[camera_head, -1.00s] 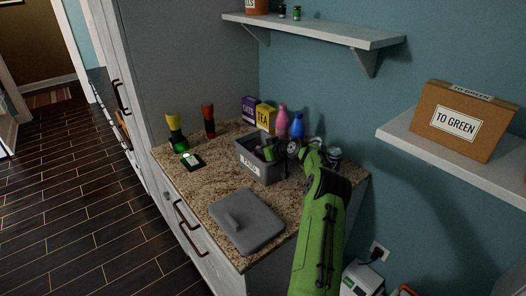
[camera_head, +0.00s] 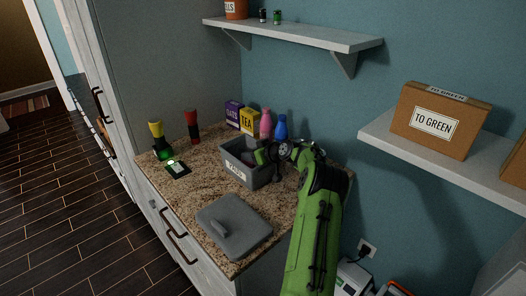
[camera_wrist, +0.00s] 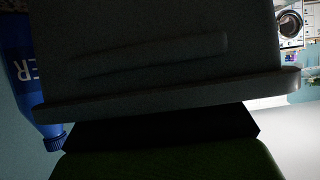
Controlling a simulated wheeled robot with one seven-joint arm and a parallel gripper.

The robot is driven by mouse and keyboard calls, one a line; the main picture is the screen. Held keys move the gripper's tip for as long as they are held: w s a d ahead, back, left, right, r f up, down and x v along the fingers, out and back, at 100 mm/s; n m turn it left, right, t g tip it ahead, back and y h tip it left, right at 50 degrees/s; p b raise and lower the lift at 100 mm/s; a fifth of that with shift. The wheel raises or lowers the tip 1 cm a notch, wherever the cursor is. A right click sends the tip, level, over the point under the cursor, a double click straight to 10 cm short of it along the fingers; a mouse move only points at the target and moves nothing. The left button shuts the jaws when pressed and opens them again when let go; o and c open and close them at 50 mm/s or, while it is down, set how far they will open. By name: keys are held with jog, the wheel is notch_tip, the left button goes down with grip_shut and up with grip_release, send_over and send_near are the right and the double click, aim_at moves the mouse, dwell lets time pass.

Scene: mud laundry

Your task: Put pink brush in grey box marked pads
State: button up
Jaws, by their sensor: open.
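The grey box (camera_head: 238,168), with a white label whose text is too small to read surely, stands open on the granite counter. My gripper (camera_head: 262,157) is open at the right side of the box's mouth; its fingertips are partly hidden. A dark grey shape inside the box is too unclear to name. I cannot make out a pink brush in either view. In the wrist view a large dark grey wall with a rim (camera_wrist: 170,95), probably the box, fills the middle. The grey lid (camera_head: 234,227) lies flat on the counter in front of the box.
A pink bottle (camera_head: 265,125), a blue bottle (camera_head: 281,128) and purple and yellow cartons (camera_head: 249,122) stand behind the box. A shelf (camera_head: 300,35) hangs above. Counter left of the lid is clear.

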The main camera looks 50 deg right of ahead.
jog(key=v, duration=0.9)
jog(key=w+a+r+n+g+y, duration=0.1)
jog(key=w+a+r, duration=0.15)
jog(key=a, duration=0.55)
jog(key=w+a+r+n+g+y, duration=0.1)
jog(key=w+a+r+g, duration=0.15)
jog(key=a, duration=0.55)
jog(key=s+a+r+g, duration=0.1)
jog(key=s+a+r, duration=0.1)
jog(key=a, duration=0.5)
jog(key=s+a+r, duration=0.3)
jog(key=a, duration=0.4)
jog(key=s+a+r+g+h, duration=0.1)
jog(key=s+a, duration=0.8)
jog(key=s+a+f, duration=0.1)
jog(key=s+a, duration=0.1)
jog(key=s, duration=0.5)
jog(key=s+a+f+g, duration=0.1)
jog(key=s+a, duration=0.2)
jog(key=s, duration=0.5)
jog(key=shift+s+f+m, duration=0.3)
jog(key=shift+f, duration=0.1)
